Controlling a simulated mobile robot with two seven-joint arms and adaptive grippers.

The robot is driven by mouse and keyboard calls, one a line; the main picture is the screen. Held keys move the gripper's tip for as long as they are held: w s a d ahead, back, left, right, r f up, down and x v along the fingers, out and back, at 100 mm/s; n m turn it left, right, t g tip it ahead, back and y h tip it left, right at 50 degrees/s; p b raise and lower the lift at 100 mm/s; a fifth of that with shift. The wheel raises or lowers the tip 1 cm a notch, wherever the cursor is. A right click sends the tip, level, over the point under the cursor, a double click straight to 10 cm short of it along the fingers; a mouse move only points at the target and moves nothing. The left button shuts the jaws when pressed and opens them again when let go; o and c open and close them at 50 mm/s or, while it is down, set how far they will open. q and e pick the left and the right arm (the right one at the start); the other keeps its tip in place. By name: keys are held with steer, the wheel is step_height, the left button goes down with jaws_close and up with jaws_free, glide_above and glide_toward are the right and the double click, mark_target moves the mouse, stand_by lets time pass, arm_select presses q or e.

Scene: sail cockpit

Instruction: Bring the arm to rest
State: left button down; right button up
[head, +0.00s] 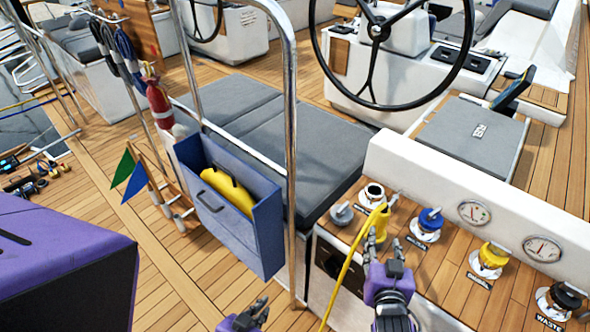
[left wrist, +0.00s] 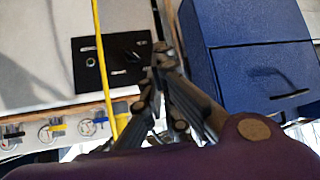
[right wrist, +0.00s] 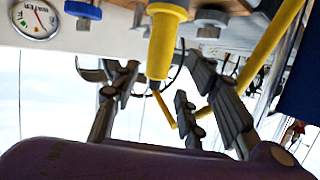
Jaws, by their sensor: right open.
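My right gripper (head: 381,240) is at the console's filler row, open, with its fingers on either side of the yellow nozzle (head: 381,224). In the right wrist view the nozzle (right wrist: 163,45) stands between the spread fingers (right wrist: 160,82), with visible gaps at both sides. My left gripper (head: 254,312) is low at the bottom of the head view. In the left wrist view its fingertips (left wrist: 163,58) meet with nothing seen between them.
A blue open box (head: 228,205) with a yellow item hangs on the steel rail (head: 290,130) near my left gripper. Blue (head: 430,218), yellow (head: 493,256) and black (head: 566,296) caps line the console. Grey cushions (head: 310,150) lie behind. Deck at left is mostly free.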

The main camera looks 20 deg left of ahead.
arm_select(q)
steer(key=shift+w+d+r, duration=0.1)
steer(key=shift+w, duration=0.25)
steer(key=shift+g, duration=0.6)
steer(key=shift+s+d+f, duration=0.25)
steer(key=shift+s+f, duration=0.4)
steer(key=shift+s+d+f, duration=0.3)
steer(key=shift+s+f, duration=0.35)
steer(key=shift+f, duration=0.05)
steer(key=shift+s+d+f, duration=0.25)
steer(key=shift+s+f, duration=0.4)
arm_select(e)
steer(key=s+d+f+g+h, duration=0.1)
steer(key=s+d+f, duration=0.4)
steer(key=s, duration=0.3)
steer(key=s+d+f+m+g, duration=0.1)
steer(key=s+d+f+g, duration=0.1)
steer(key=s+d+f, duration=0.3)
steer(key=s+d+f+g+h, duration=0.1)
steer(key=s+d+f, duration=0.5)
steer(key=s, duration=0.7)
steer(key=shift+d+m+g+h, duration=0.3)
steer(key=shift+d+m+g, duration=0.1)
steer(key=shift+g, duration=0.3)
steer(key=shift+s, duration=0.15)
